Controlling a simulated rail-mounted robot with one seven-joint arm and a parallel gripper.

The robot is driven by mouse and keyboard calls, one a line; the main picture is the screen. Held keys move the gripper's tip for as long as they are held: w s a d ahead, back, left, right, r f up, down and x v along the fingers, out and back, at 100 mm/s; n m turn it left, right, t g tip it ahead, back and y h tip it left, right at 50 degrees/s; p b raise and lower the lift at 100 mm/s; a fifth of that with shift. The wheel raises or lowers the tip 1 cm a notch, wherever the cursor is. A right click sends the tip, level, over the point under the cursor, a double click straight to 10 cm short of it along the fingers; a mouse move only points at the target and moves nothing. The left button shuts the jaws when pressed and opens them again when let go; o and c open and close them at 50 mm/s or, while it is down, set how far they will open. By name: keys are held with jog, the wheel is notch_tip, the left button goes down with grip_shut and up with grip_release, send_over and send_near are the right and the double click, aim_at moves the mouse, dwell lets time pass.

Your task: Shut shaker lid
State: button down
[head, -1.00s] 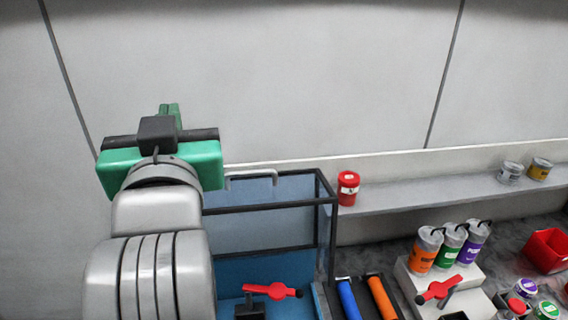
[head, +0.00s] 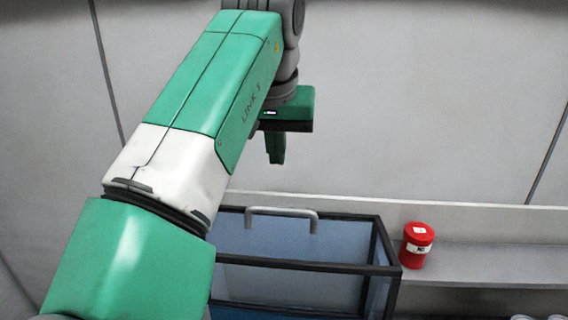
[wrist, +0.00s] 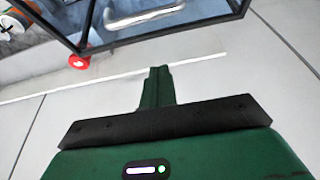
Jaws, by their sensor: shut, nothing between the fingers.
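A black-framed, clear-walled box (head: 300,266) stands below my gripper in the head view, with a curved grey handle (head: 282,214) at its back top edge. It looks like the shaker enclosure; I cannot tell how far its lid is open. In the wrist view the black frame (wrist: 84,28) and the handle (wrist: 143,14) show at the top. My gripper (head: 275,160) is shut and empty, fingers pointing down, apart from the handle and above it in the head picture. Its green fingers also show together in the wrist view (wrist: 157,75).
A red canister (head: 417,245) stands on the grey shelf (head: 490,262) to the right of the box; it also shows in the wrist view (wrist: 79,62). A pale panelled wall (head: 430,100) is behind. My arm covers the left side of the head view.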

send_over(278, 223)
jog(key=w, duration=0.4)
notch_tip(278, 223, down, 7)
jog(key=shift+s+d+f, duration=0.1)
jog(key=shift+f, duration=0.1)
jog(key=s, duration=0.1)
jog(key=s+b, duration=0.1)
jog(key=s, duration=0.1)
jog(key=shift+a, duration=0.2)
jog(key=shift+s, duration=0.5)
jog(key=shift+d, duration=0.1)
